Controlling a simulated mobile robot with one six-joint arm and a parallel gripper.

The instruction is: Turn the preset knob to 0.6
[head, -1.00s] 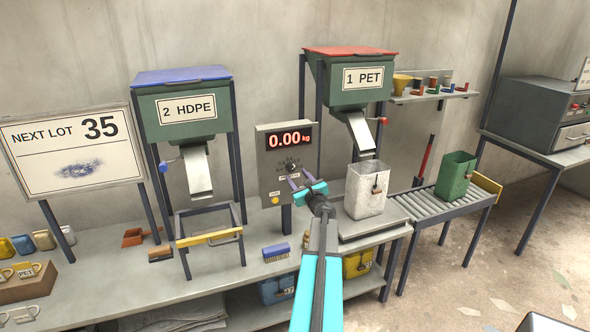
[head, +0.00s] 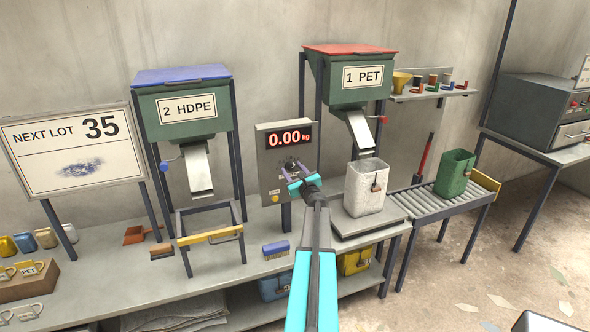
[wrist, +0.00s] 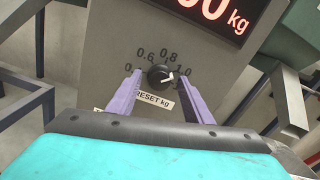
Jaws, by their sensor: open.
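The preset knob (wrist: 160,76) is a round black dial on the grey scale panel (wrist: 100,75). Its white pointer points right, toward the 1.0 side of the printed scale. The 0.6 mark (wrist: 145,57) is at the upper left of the knob. My gripper (wrist: 162,88) is open, with one purple finger at the knob's lower left and the other at its lower right. I cannot tell whether either finger touches it. The fingers partly cover the lower scale numbers and the "PRESET kg" label (wrist: 152,103). In the head view my gripper (head: 294,172) is in front of the panel.
The red display (head: 288,139) reads 0.00 kg. A white bin (head: 362,190) stands on the scale to the right, close to my arm. A blue brush (head: 276,250) lies on the bench below. A board (head: 72,150) at left reads "NEXT LOT 35".

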